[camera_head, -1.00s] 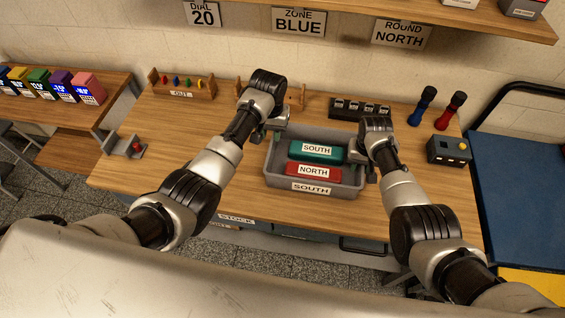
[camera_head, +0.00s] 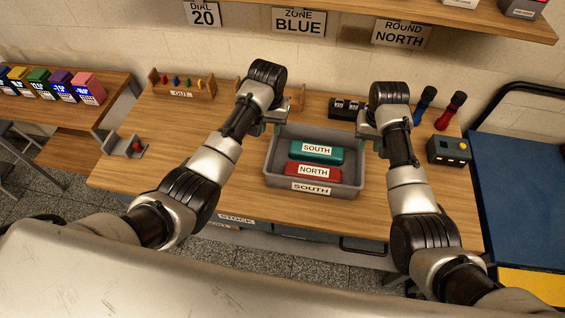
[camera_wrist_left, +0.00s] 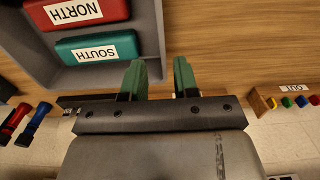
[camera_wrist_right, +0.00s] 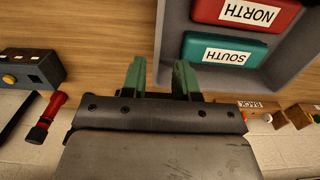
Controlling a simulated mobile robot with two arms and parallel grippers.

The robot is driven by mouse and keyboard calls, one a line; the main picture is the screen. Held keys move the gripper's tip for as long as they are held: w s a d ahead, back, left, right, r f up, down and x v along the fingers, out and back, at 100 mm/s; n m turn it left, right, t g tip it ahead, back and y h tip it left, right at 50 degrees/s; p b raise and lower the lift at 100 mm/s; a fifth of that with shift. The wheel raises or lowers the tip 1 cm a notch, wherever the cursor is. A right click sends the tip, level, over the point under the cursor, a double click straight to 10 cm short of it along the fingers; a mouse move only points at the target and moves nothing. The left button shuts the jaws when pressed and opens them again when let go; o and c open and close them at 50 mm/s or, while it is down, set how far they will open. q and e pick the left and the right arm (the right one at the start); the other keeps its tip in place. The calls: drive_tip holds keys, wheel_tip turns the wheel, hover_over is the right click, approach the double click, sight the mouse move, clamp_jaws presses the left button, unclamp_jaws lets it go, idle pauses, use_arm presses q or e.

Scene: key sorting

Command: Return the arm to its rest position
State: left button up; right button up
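The grey tray (camera_head: 315,189), labelled SOUTH, holds a teal case (camera_head: 330,158) labelled SOUTH and a red case (camera_head: 297,171) labelled NORTH. In the head view the fingers of both grippers are mostly hidden by the wrists.
A key rack labelled OUT (camera_head: 182,94) stands at the back left. A dark slotted block (camera_head: 346,103) is behind the tray. Blue (camera_head: 426,95) and red (camera_head: 457,98) handled stamps and a grey box with a yellow button (camera_head: 448,150) are at the right.

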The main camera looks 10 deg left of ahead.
drive_tip(key=shift+r, duration=0.5)
